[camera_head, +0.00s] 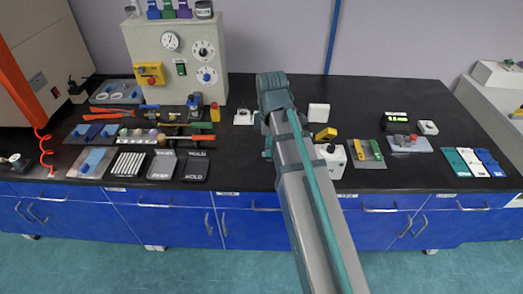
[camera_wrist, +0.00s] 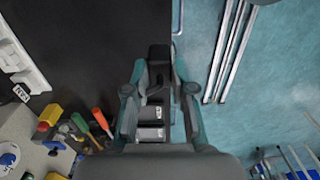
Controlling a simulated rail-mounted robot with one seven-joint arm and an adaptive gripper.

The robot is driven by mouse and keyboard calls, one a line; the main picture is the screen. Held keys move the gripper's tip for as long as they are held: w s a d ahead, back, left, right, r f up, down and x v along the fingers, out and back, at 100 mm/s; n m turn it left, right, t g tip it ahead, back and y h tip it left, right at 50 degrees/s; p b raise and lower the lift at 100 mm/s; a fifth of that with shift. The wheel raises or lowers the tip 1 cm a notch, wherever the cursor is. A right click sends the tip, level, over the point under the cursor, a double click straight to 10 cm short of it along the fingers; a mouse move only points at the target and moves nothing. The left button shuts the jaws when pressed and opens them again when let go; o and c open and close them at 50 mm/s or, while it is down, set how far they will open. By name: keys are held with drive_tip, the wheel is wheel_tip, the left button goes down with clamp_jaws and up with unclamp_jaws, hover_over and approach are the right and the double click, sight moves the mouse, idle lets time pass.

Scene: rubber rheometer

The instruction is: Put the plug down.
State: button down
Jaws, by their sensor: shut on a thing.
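My gripper (camera_wrist: 159,70) shows in the wrist view, with its two teal-grey fingers closed around a dark thing. That thing, which I take to be the plug (camera_wrist: 158,54), is a small black block between the fingertips. Its lower part and exact shape are hard to tell against the dark background. In the head view my arm reaches over the middle of the black bench, and its end hides the gripper and the plug. I cannot tell from these views how far the plug is from the bench top.
The black bench (camera_head: 358,97) has bare room behind and right of my arm. Two dark mold plates (camera_head: 196,166) and several tools lie at left. A cream gauge box (camera_head: 182,80) stands behind them.

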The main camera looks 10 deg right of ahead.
drive_tip(key=shift+w+f+p, duration=0.8)
drive_tip(key=shift+w+f, duration=1.95)
drive_tip(key=shift+f, duration=0.15)
drive_tip(key=shift+w+f+p, duration=0.8)
drive_tip(key=shift+w+f, duration=1.9)
drive_tip(key=shift+f, duration=0.2)
drive_tip(key=shift+f, duration=0.15)
drive_tip(key=c, duration=1)
unclamp_jaws()
wheel_tip(320, 180, up, 12)
drive_tip(key=shift+r+b, duration=0.15)
drive_tip(key=shift+b, duration=0.9)
